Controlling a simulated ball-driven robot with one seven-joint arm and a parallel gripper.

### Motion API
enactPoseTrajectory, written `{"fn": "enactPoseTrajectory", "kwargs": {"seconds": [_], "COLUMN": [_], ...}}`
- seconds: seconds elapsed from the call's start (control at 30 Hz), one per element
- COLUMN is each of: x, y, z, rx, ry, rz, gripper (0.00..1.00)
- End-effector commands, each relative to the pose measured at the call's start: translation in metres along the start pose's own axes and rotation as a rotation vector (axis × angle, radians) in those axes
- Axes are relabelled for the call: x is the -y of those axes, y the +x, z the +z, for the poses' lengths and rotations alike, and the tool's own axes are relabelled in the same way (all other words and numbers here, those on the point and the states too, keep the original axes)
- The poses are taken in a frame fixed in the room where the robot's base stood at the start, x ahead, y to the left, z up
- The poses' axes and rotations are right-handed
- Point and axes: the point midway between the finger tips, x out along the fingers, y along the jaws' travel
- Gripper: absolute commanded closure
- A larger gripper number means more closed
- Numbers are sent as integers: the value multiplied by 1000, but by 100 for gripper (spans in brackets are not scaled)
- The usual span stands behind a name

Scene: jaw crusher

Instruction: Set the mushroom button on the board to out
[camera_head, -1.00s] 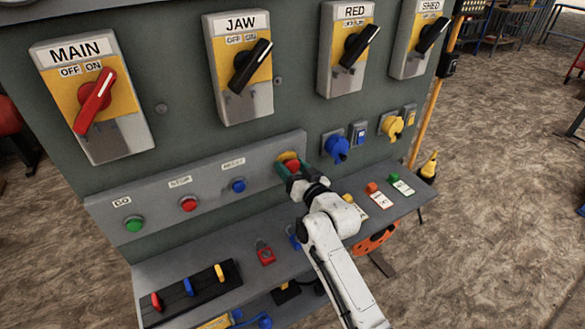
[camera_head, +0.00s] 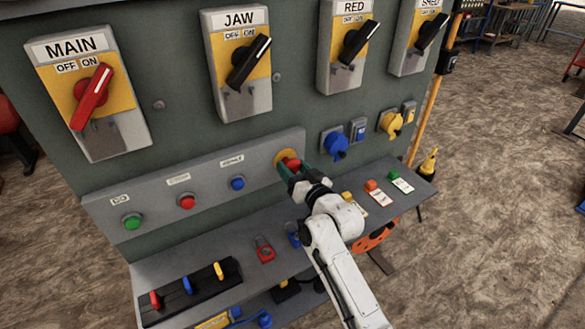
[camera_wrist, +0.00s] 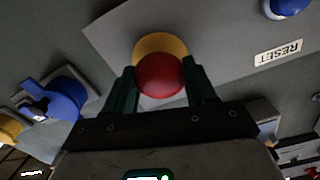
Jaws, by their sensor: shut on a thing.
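The red mushroom button (camera_head: 291,165) sits on a yellow round plate (camera_head: 284,156) at the right end of the sloped grey button strip on the board. In the wrist view, the red head (camera_wrist: 160,75) lies between my two green fingers, with the yellow plate (camera_wrist: 160,44) behind it. My gripper (camera_head: 296,174) is shut on the button's head, one finger at each side. How far the head stands out from the plate is hard to tell.
Green, red (camera_head: 187,202) and blue (camera_head: 237,183) buttons sit left on the strip. A blue socket (camera_head: 335,144) is to the right. Rotary switches line the board above. The shelf below holds padlocks (camera_head: 264,249), tags and a black rack (camera_head: 193,292).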

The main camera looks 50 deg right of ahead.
Motion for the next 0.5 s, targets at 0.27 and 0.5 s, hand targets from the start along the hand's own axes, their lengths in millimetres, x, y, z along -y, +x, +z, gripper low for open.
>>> {"fn": "enactPoseTrajectory", "kwargs": {"seconds": [0.27, 0.5], "x": [-1, 0], "y": [0, 0], "z": [-5, -3], "rx": [-9, -6], "ry": [-2, -1], "rz": [1, 1], "gripper": [23, 19]}}
